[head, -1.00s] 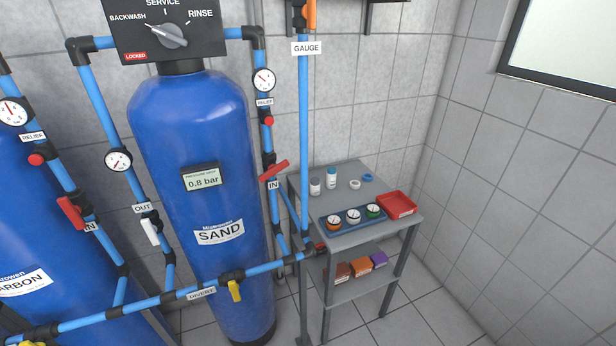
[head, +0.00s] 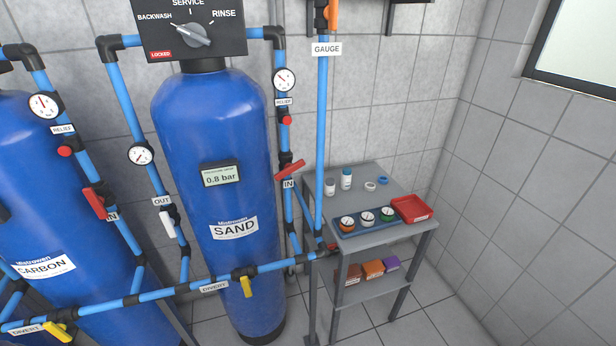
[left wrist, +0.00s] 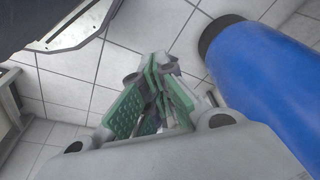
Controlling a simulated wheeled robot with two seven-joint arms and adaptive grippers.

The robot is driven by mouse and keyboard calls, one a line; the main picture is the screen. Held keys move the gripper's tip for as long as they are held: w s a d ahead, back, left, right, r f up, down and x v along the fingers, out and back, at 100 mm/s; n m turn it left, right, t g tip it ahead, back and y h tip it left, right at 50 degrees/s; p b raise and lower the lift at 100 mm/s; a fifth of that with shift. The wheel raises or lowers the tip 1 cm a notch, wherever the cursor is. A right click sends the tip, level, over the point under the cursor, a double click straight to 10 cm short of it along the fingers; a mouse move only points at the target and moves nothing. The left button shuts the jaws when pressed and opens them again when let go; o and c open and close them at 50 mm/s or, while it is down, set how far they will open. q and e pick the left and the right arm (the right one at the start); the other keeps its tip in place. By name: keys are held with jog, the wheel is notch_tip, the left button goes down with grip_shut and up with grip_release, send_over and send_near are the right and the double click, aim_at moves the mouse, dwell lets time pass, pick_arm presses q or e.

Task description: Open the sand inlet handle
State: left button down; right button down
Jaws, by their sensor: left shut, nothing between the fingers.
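The sand inlet handle (head: 291,169) is a red lever on the blue pipe right of the blue SAND tank (head: 180,130), just above the IN label (head: 289,184). It lies across the pipe at a slant, its right end higher. A relief button (head: 286,120) and a round gauge (head: 284,80) sit above it on the same pipe. My left gripper (left wrist: 165,75) shows only in the left wrist view, shut and empty, with its green-padded fingers together above the tiled floor. My right gripper is not in view.
A grey cart (head: 345,235) with pucks, bottles and a red tray (head: 412,208) stands right of the pipe. The blue divert pipe (head: 180,289) with a yellow handle (head: 246,287) crosses in front of the tank. The carbon tank (head: 30,220) is at left. Tiled floor shows at right.

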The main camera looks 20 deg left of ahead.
pick_arm(q)
jog(key=w+r+m+t, duration=0.1)
jog(key=w+r, duration=0.3)
jog(key=r, duration=0.5)
jog(key=w+r+m, duration=0.1)
jog(key=w+r, duration=0.2)
jog(key=r, duration=0.6)
jog(key=m+t+y, duration=0.6)
jog(key=m+t, duration=0.4)
jog(key=m, duration=1.1)
send_near(290, 170)
jog(key=w+d+f, duration=0.1)
jog(key=d+f, duration=0.1)
jog(key=d, duration=0.4)
jog(key=shift+a+p, duration=0.2)
jog(key=shift+p, duration=0.1)
jog(key=shift+w, duration=0.15)
jog(key=p+x, duration=0.1)
jog(key=x, duration=0.8)
jog(key=shift+w+a, duration=0.25)
jog(key=shift+a, duration=0.1)
jog(key=shift+w+f, duration=0.15)
jog(key=shift+f, duration=0.05)
